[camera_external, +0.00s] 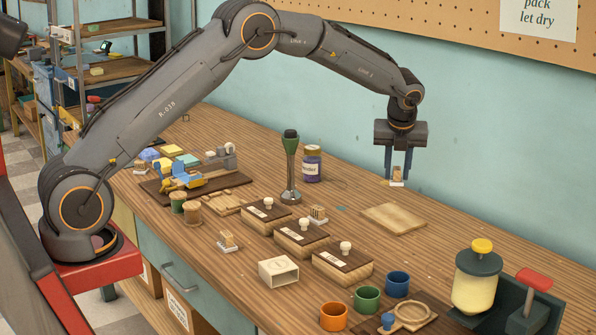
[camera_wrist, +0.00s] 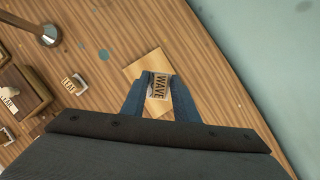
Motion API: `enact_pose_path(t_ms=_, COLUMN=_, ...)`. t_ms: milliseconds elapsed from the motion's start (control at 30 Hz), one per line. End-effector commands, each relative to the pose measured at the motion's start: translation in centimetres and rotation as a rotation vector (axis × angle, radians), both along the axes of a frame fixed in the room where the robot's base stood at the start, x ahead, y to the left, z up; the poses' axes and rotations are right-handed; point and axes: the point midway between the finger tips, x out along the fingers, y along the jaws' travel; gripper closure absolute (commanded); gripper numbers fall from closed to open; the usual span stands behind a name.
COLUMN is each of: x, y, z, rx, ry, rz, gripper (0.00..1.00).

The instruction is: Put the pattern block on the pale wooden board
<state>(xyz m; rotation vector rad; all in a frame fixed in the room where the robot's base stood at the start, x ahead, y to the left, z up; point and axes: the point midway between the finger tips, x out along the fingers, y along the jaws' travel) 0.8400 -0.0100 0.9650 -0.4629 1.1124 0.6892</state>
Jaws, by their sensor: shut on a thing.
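The pattern block (camera_external: 397,174) is a small wooden block with a pale base; its top reads "WAVE" in the wrist view (camera_wrist: 160,86). My gripper (camera_external: 397,180) is shut on it, with the blue fingers on either side, and they also show in the wrist view (camera_wrist: 160,97). The pale wooden board (camera_external: 393,218) lies flat on the bench below the gripper, bare in the external view. In the wrist view the board (camera_wrist: 146,66) shows behind the held block, partly hidden by it and the fingers. A gap shows between block and board.
Similar small blocks stand on the bench, one by the dark-topped boxes (camera_external: 318,215) and one in front (camera_external: 228,241). A tall green-topped metal stand (camera_external: 290,170) and a purple jar (camera_external: 312,164) are left of the board. Coloured cups (camera_external: 367,299) stand at front right.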

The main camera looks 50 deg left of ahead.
Motion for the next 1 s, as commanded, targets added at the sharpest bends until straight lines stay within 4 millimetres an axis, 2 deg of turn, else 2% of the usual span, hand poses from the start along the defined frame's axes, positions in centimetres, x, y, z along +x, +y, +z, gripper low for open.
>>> enact_pose_path(t_ms=200, x=-0.2, y=0.0, z=-3.9, rx=0.001, ry=0.004, rz=-0.002, gripper=0.94)
enact_pose_path(t_ms=467, x=-0.1, y=0.0, z=-6.1, rx=0.000, ry=0.003, rz=0.001, gripper=0.94)
enact_pose_path(t_ms=700, x=-0.1, y=0.0, z=-9.0, rx=0.000, ry=0.003, rz=0.000, gripper=0.94)
enact_pose_path(t_ms=1000, x=0.0, y=0.0, z=-9.4, rx=0.000, ry=0.001, rz=0.000, gripper=0.94)
